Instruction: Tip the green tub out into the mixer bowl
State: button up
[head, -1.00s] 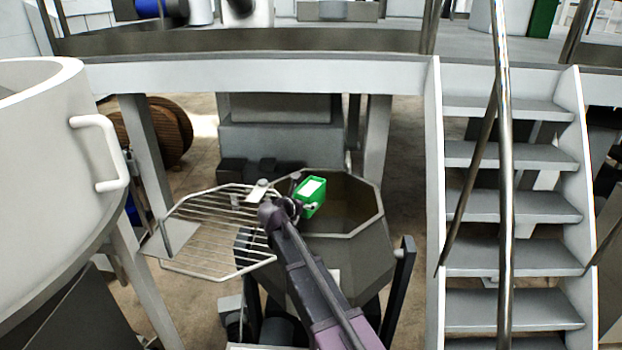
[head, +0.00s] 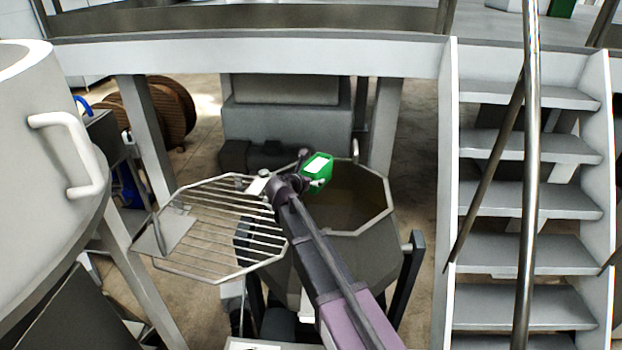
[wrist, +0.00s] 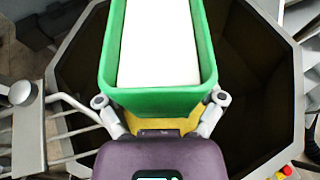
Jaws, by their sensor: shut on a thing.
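The green tub (head: 317,170) is held at the end of my arm, over the left part of the mixer bowl's opening. In the wrist view the tub (wrist: 158,103) is upright or nearly so, with a white surface inside it. My gripper (wrist: 160,112) is shut on the tub, one finger at each side of its near end. The mixer bowl (head: 365,250) is a grey, many-sided bowl with a wide open top. Its dark inside (wrist: 250,75) lies below the tub. The bowl's depth is in shadow and its contents cannot be made out.
A wire grid guard (head: 215,235) stands open to the left of the bowl. A large pale vessel with a handle (head: 70,150) is at the far left. Metal stairs with a rail (head: 530,190) rise at the right. A platform beam (head: 250,57) runs behind.

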dwell(0.3)
